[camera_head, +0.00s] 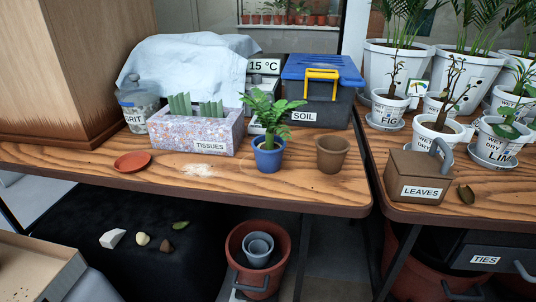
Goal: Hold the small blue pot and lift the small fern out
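The small blue pot (268,159) stands upright on the wooden bench, near its front edge in the middle of the view. The small fern (267,115) grows up out of it, with green leaves spreading above the rim. Its roots and soil are hidden inside the pot. Neither of my grippers shows in the head view.
An empty brown pot (332,155) stands just right of the blue pot. A tissues box (196,131) is left, with a terracotta saucer (132,162) before it. A soil box (320,92) is behind. A leaves box (418,177) sits on the right bench. The front edge between saucer and blue pot is mostly clear.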

